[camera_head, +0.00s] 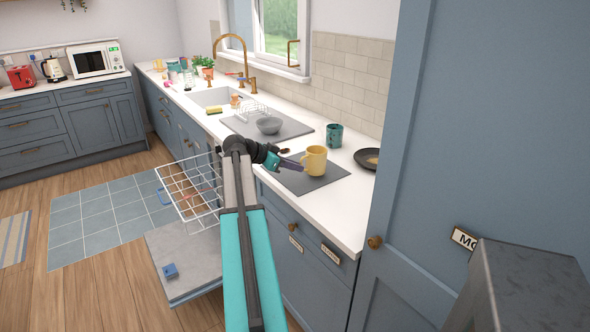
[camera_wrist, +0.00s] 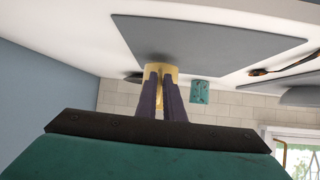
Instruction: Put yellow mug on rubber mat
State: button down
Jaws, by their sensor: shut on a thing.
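The yellow mug (camera_head: 316,160) is upright over the dark grey rubber mat (camera_head: 303,185) on the white counter. My gripper (camera_head: 300,164) reaches it from the left, and its purple fingers are shut on the mug's near side. In the wrist view, which is turned upside down, the fingers (camera_wrist: 160,78) close on the mug (camera_wrist: 159,68), which overlaps the edge of the mat (camera_wrist: 210,38). The mug's base looks at or very near the mat; I cannot tell if it touches. The fingers partly hide the mug in the wrist view.
A teal mug (camera_head: 334,135) stands behind the mat, and a dark pan (camera_head: 366,159) lies to its right. A grey bowl (camera_head: 269,125) sits on a larger grey mat (camera_head: 293,129) near the sink. A tall blue cabinet (camera_head: 450,130) borders the right.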

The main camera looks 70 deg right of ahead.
jog(key=shift+f, duration=0.85)
jog(key=c, duration=1.9)
grip_release()
jog(key=shift+f, duration=0.1)
jog(key=shift+o, duration=0.2)
jog(key=b+v, duration=0.1)
jog(key=v, duration=1.1)
jog(key=shift+w+a, duration=0.1)
